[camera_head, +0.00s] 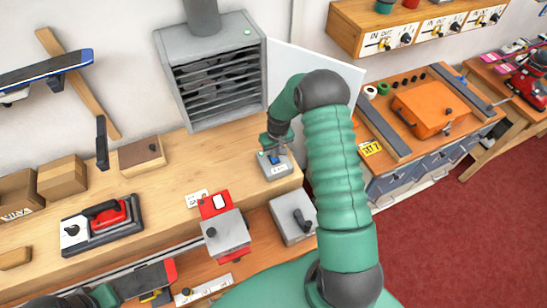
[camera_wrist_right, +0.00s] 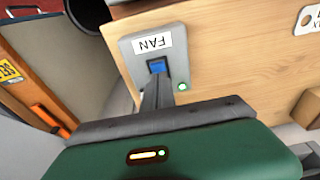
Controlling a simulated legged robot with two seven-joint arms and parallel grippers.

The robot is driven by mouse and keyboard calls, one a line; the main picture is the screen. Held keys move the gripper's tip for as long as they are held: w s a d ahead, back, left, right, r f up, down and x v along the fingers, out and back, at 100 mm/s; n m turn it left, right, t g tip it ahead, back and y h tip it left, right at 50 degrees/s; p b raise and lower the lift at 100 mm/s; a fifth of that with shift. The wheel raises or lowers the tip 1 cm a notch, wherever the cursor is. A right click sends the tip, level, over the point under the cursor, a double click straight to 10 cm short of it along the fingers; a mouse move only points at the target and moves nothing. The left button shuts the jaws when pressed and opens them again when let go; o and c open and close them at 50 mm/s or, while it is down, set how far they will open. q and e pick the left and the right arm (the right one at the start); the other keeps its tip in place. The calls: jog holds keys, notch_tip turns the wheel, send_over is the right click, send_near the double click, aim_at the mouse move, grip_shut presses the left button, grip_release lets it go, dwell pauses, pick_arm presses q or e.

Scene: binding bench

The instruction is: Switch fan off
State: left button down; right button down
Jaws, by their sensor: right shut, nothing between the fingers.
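The grey fan switch box (camera_head: 277,168) sits on the wooden bench near its right end. In the right wrist view the box (camera_wrist_right: 128,48) carries a FAN label (camera_wrist_right: 152,43), a blue rocker (camera_wrist_right: 157,66) and a green light (camera_wrist_right: 182,87) that looks lit. My right gripper (camera_head: 274,155) is shut and empty. Its fingertips (camera_wrist_right: 156,80) are right at the blue rocker and hide part of it; I cannot tell whether they touch. Green and dark parts of my left arm show at the bottom left; its fingers are not clear.
The grey slatted fume unit (camera_head: 190,108) stands behind the switch, with a green light on top. A red and grey device (camera_head: 226,233) and a grey lever box (camera_head: 291,222) are in front. A red-handled tool (camera_head: 100,222) lies left. Bare bench lies left of the switch.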

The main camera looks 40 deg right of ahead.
jog(key=shift+d+f+b, duration=0.1)
jog(key=shift+f+b, duration=0.2)
jog(key=shift+f, duration=0.2)
jog(key=shift+f+b, duration=0.45)
jog(key=shift+f, duration=0.15)
dwell(0.3)
notch_tip(320, 180, up, 7)
jog(key=p, duration=0.4)
jog(key=shift+p, duration=0.4)
jog(key=shift+s, duration=0.1)
